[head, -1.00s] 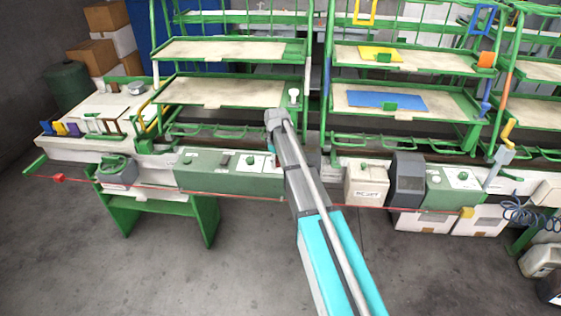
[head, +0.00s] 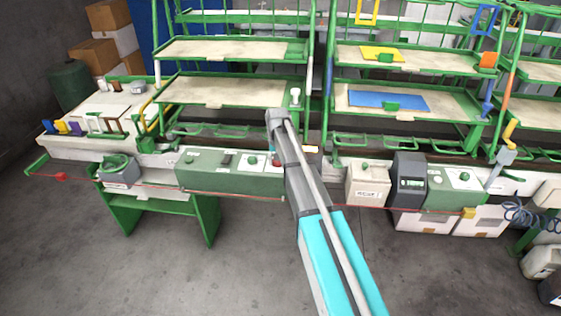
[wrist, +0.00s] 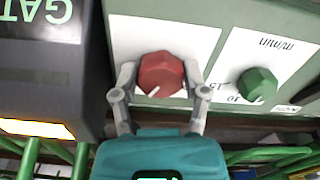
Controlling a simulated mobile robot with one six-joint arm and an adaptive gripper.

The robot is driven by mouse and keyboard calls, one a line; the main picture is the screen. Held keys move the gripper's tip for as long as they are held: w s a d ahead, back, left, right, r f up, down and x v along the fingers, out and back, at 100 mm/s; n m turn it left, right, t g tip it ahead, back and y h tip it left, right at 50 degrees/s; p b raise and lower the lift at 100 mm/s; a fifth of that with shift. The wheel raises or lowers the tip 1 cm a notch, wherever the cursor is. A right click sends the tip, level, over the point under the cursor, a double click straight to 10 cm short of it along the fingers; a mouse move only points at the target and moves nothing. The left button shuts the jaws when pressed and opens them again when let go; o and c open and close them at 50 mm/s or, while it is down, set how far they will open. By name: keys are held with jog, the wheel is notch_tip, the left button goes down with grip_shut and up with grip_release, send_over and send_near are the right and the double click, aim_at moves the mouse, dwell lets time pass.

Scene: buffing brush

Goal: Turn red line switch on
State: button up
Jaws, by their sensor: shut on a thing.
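The red knob switch (wrist: 160,74), with a white pointer line, sits on a white plate on a green control panel (wrist: 118,45) in the wrist view. My gripper (wrist: 160,88) is shut on the red knob, one finger on each side. A green knob (wrist: 257,84) is beside it on another white plate. In the head view the green panel (head: 228,180) is at the middle left, and my arm hides part of its right end. A small part of the red knob (head: 276,162) shows there beside my arm.
A dark box (wrist: 85,75) with lit lettering and a glowing strip (wrist: 36,129) stands close to my gripper in the wrist view. A thin red line (head: 245,197) runs along the bench front. Another dark box (head: 408,170) stands right of my arm. The floor in front is clear.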

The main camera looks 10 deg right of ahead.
jog(key=shift+w+m, duration=0.25)
jog(key=shift+m, duration=1.35)
jog(key=o, duration=1.1)
jog(key=shift+o, duration=0.2)
jog(key=shift+s, duration=0.1)
